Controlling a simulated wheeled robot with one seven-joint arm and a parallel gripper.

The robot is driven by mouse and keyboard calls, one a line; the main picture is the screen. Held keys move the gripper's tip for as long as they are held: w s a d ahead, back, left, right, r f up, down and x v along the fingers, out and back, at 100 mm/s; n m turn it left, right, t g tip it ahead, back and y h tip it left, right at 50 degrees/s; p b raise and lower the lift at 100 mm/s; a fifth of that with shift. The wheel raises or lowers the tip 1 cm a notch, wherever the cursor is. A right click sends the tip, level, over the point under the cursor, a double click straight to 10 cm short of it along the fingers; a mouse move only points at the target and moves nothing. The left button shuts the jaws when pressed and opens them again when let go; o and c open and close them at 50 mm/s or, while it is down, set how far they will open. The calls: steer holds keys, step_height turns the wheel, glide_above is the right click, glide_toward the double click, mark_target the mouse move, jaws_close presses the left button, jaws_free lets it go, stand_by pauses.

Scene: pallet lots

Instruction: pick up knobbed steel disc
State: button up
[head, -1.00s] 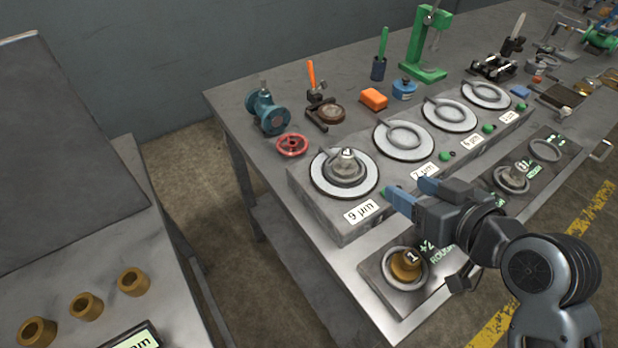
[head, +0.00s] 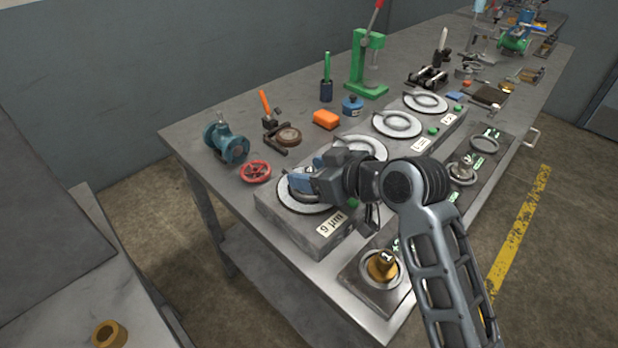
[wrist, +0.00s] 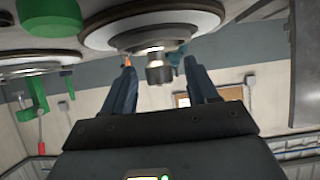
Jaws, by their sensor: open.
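The knobbed steel disc (wrist: 157,70) sits on the round white plate (head: 308,208) of the station labelled 9 µm. In the head view my gripper covers most of the disc. The wrist view is upside down and shows the disc's knob between my two blue fingers, with a gap on each side. My gripper (head: 296,182) is open and low over that plate; its fingers also show in the wrist view (wrist: 159,64).
More lapping plates (head: 397,125) stand in a row behind. A red handwheel (head: 256,171) and a blue-green valve (head: 226,142) are left of the plate. An orange block (head: 327,119) and a green press (head: 367,70) stand further back. A second table is at the left.

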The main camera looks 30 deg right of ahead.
steer(key=shift+w+a+f, duration=0.15)
steer(key=shift+w+f, duration=0.1)
steer(key=shift+w, duration=0.15)
jaws_close()
